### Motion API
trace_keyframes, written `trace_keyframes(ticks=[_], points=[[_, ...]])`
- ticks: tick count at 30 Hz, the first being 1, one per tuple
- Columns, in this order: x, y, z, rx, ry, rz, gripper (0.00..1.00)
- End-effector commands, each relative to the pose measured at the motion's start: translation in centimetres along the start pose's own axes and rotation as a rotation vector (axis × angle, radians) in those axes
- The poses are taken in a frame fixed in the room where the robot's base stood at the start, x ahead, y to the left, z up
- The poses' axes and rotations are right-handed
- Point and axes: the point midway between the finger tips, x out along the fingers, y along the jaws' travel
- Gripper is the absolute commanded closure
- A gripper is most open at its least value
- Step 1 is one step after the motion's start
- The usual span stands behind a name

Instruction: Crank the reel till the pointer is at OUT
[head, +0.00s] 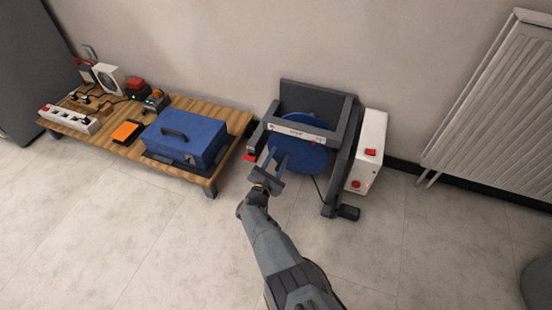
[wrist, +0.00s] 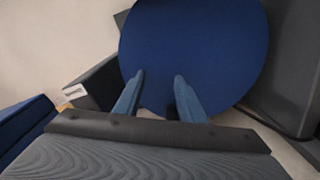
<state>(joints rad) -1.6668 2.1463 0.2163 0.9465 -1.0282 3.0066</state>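The reel is a blue disc (head: 309,154) in a dark grey frame (head: 344,150) standing on the floor against the wall. A white scale strip (head: 290,128) crosses its front bar. A small red mark near the strip's right end may be the pointer; the lettering is too small to read. A black block (head: 348,212) sticks out at the frame's lower right; I cannot tell if it is the crank handle. My gripper (head: 275,155) is in front of the disc's left side. In the wrist view its fingers (wrist: 159,77) are apart with only the blue disc (wrist: 195,45) behind them.
A white box with red switches (head: 368,150) adjoins the frame's right side. A low wooden table (head: 222,165) at left bears a blue toolbox (head: 187,137), a power strip and several small devices. A radiator (head: 490,115) is at right. The front floor is clear.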

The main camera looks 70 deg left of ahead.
Motion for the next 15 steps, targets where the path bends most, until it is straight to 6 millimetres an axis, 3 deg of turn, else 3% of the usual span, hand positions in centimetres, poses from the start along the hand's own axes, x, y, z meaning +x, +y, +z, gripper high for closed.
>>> trace_keyframes(ticks=[6,15], points=[[-0.1,1.2,2.3,0.0,0.0,-0.001,0.63],[-0.1,1.5,3.0,0.0,0.0,0.0,0.63]])
